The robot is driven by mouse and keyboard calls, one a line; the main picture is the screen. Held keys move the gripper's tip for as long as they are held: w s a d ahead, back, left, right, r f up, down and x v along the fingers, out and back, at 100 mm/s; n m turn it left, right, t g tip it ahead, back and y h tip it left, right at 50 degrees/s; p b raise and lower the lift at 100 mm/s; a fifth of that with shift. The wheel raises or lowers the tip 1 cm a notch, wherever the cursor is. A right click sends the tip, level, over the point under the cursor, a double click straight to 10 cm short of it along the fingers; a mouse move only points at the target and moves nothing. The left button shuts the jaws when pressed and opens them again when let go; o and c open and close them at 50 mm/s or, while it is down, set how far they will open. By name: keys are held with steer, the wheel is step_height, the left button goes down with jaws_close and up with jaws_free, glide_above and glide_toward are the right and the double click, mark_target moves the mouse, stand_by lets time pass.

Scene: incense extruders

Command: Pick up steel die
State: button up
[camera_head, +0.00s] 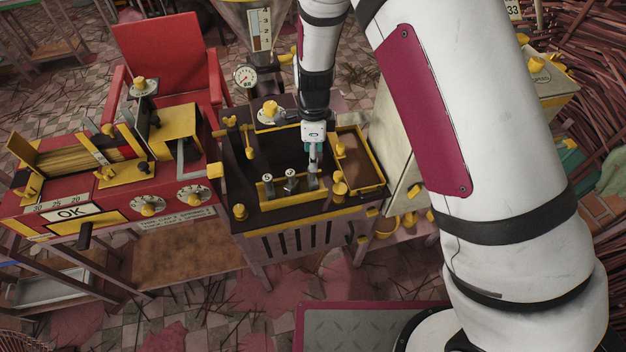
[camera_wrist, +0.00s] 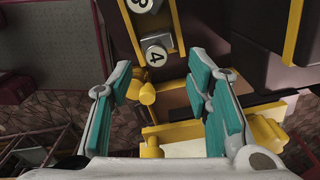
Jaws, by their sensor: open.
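Two grey steel dies with round white number labels sit in a yellow-edged rack on the dark machine top, left of my gripper in the head view. The left die (camera_head: 267,178) and the right die (camera_head: 290,173) stand apart. In the wrist view, the die marked 4 (camera_wrist: 156,52) lies just ahead of the fingertips, and another labelled die (camera_wrist: 143,5) is cut off at the top edge. My gripper (camera_head: 313,160) hangs over the machine's right part, near the rack. Its teal-padded fingers (camera_wrist: 162,82) are wide apart with no die held.
A yellow-rimmed tray (camera_head: 372,184) stands right of my gripper. Yellow knobs (camera_head: 340,188) rise close by at the rack's right end. A dark recess (camera_head: 275,150) opens behind the rack. A red machine (camera_head: 110,205) stands to the left.

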mark_target(313, 178)
steer(key=shift+s+f+p, duration=0.2)
steer(key=shift+f+p, duration=0.2)
steer(key=shift+f, duration=2.65)
jaws_close()
